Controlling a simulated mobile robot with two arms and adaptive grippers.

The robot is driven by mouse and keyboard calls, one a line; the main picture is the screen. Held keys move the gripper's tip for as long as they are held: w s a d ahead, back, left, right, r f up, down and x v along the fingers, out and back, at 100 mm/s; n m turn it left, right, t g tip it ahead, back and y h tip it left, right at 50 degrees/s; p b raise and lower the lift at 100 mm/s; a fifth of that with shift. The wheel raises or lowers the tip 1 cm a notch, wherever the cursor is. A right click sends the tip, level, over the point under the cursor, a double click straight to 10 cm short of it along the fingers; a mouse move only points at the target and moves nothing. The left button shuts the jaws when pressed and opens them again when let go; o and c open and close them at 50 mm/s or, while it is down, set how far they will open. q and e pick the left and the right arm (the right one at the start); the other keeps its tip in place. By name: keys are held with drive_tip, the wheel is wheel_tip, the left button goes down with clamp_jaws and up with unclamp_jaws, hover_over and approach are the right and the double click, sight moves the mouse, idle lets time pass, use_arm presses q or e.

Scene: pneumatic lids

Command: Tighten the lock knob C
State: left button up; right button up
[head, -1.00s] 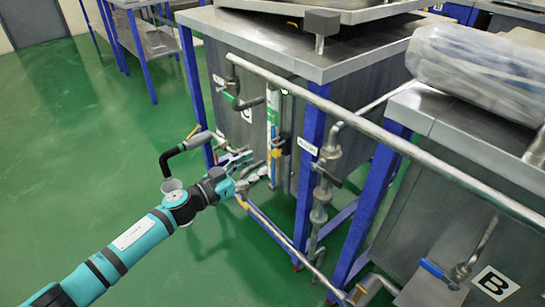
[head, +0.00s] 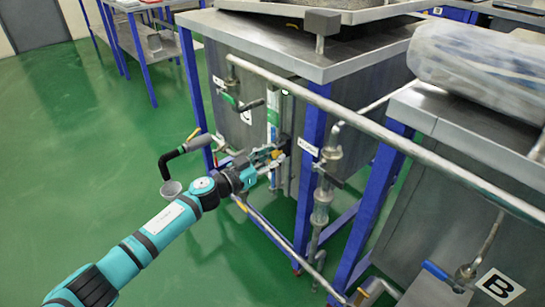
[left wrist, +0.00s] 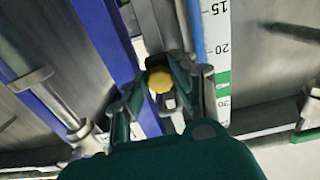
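The lock knob C is a small yellow knob (left wrist: 160,80) on the upright scale bar assembly, shown in the left wrist view. The scale strip (left wrist: 222,50), white and blue with numbers and a green band, runs beside the knob. My right gripper is not in view.
A steel tank (head: 240,85) marked C stands behind the knob in a blue frame. A long grey pipe (head: 400,145) crosses in front. Green floor (head: 90,160) is clear at left.

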use_arm(q)
clamp_jaws()
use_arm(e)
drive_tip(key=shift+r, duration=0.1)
use_arm(q)
drive_tip(key=m+p, duration=0.2)
drive_tip(key=m, duration=0.2)
drive_tip(key=shift+m, duration=0.9)
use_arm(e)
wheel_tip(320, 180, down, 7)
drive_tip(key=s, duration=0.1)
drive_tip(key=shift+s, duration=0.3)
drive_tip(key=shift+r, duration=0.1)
use_arm(q)
drive_tip(key=o, duration=0.6)
unclamp_jaws()
drive_tip(key=shift+a, duration=0.1)
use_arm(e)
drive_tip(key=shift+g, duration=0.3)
use_arm(q)
drive_tip(key=v, duration=1.2)
